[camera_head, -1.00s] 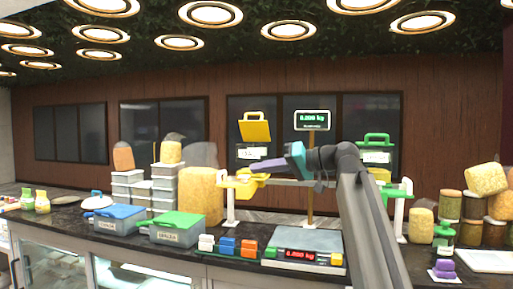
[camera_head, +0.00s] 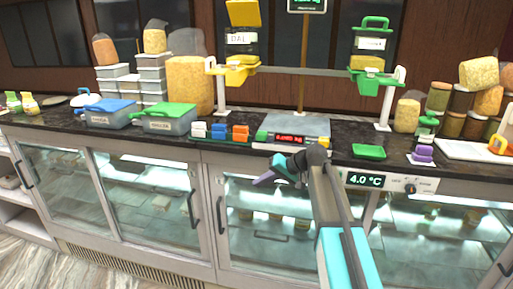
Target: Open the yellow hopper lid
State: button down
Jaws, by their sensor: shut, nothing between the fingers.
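Below the hopper is a yellow outlet piece (camera_head: 233,74) on a white stand. My gripper (camera_head: 263,179) has purple fingers and is shut and empty. It is low in front of the glass-fronted counter, well below and apart from the lid.
A second hopper with a green lid (camera_head: 374,24) stands to the right. A scale (camera_head: 292,135) sits on the counter between the stands. Blue (camera_head: 111,112) and green-lidded (camera_head: 166,117) boxes are at left. A green tray (camera_head: 368,152) lies near the front edge.

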jog(key=s+d+f+g+h, duration=0.1)
jog(key=s+d+f+g, duration=0.1)
jog(key=s+f, duration=0.75)
jog(key=s+d+f+m+g+h+b, duration=0.15)
jog(key=s+f, duration=0.25)
jog(key=f, duration=1.1)
jog(key=s+d+f+g+h, duration=0.15)
jog(key=s+f, duration=0.45)
jog(key=f, duration=0.6)
jog(key=s+d+f+g+h, duration=0.1)
jog(key=s+d+f, duration=0.1)
jog(key=s+f, duration=0.4)
jog(key=s+d+f+g+h, duration=0.2)
jog(key=s+f, duration=0.4)
jog(key=s, duration=1)
jog(key=s+d+f+n+g+h+b, duration=0.1)
jog(key=s+d+f+h, duration=0.1)
jog(key=s+d+f, duration=0.2)
jog(key=s+f, duration=0.3)
jog(key=s, duration=0.4)
jog(key=shift+g, duration=0.4)
jog(key=shift+a, duration=0.15)
